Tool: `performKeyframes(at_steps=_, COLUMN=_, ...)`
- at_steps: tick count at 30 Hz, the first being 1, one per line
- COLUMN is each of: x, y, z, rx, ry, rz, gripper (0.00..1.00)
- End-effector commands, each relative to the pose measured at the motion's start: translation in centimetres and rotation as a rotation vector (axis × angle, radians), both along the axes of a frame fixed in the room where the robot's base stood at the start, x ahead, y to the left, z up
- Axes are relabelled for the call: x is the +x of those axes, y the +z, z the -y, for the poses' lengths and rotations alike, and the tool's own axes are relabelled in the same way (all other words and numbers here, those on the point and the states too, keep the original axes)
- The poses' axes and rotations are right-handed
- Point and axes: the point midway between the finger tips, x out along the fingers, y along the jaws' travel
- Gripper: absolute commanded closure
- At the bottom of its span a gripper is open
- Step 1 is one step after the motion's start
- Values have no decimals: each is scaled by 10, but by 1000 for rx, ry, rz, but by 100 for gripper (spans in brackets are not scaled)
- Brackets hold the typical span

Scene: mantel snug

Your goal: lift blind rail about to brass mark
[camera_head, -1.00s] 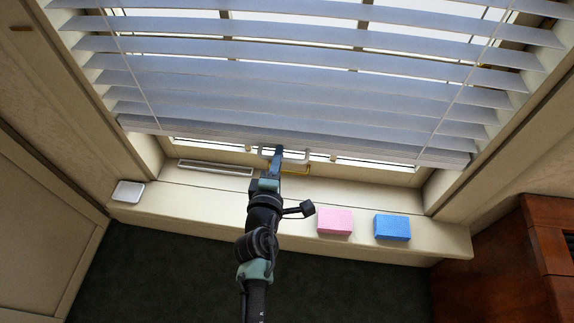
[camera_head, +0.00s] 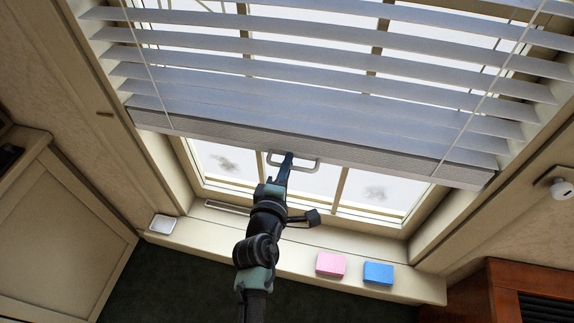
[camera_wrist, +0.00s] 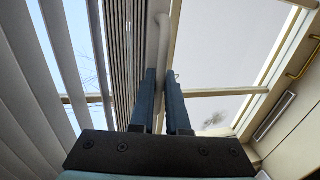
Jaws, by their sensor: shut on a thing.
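The blind's bottom rail (camera_head: 310,147) is a pale bar below the slats, lower on the right than the left in the head view. A light loop handle (camera_head: 306,164) hangs from its middle. My gripper (camera_head: 288,158) is shut on this handle. In the wrist view, my gripper (camera_wrist: 167,95) has its two blue fingers around the handle bar (camera_wrist: 163,40), beside the stacked slats and rail (camera_wrist: 121,50). A small brass mark (camera_head: 104,114) is on the wall left of the window frame, near the height of the rail's left end in the picture.
Window panes (camera_head: 375,190) show below the rail. The sill (camera_head: 300,258) carries a pink block (camera_head: 331,264), a blue block (camera_head: 378,273) and a white square item (camera_head: 162,224). A vent strip (camera_head: 227,207) lies near the window. The wrist view shows a brass handle (camera_wrist: 303,62).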

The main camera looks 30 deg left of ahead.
Motion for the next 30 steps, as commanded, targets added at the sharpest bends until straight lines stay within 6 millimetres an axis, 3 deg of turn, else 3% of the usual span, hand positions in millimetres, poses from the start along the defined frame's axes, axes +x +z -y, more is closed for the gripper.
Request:
performKeyframes(at_steps=1, x=1, y=19, z=-1, rx=3, ry=2, rz=4, gripper=100)
performKeyframes(at_steps=7, x=0, y=39, z=-1, rx=2, ry=2, rz=5, gripper=100)
performKeyframes(at_steps=24, x=1, y=45, z=-1, rx=2, ry=2, rz=5, gripper=100)
performKeyframes(at_steps=25, x=1, y=45, z=-1, rx=2, ry=2, rz=5, gripper=85)
performKeyframes(at_steps=30, x=0, y=44, z=0, rx=1, ry=1, rz=3, gripper=56)
